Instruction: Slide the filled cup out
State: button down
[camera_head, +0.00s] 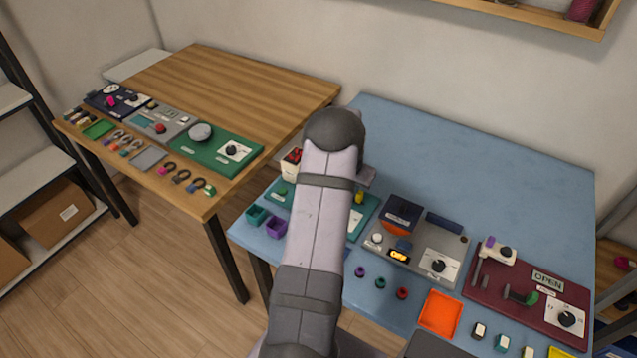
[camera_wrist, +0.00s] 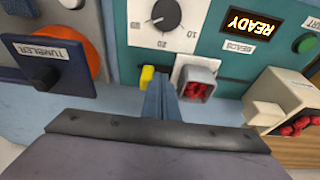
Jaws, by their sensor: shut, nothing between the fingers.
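A small grey square cup (camera_wrist: 197,86) filled with red beads stands against a white plate on the teal bead panel (camera_wrist: 230,62) in the wrist view. My gripper (camera_wrist: 162,98) is shut and empty, its fingertips just left of the cup and close to it. I cannot tell whether they touch it. The panel's display (camera_wrist: 250,23) reads READY, with a BEADS label below it. In the head view my arm hides the cup and much of the teal panel (camera_head: 278,192).
A cream hopper (camera_wrist: 281,101) with red beads stands right of the cup. A yellow piece (camera_wrist: 147,77) is just left of my fingers, and the blue TUMBLER block (camera_wrist: 48,66) is further left.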

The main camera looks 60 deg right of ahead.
jog(key=shift+w, duration=0.2)
jog(key=shift+w, duration=0.45)
jog(key=shift+r, duration=0.1)
notch_tip(320, 180, up, 11)
jog(key=p, duration=0.6)
dwell(0.6)
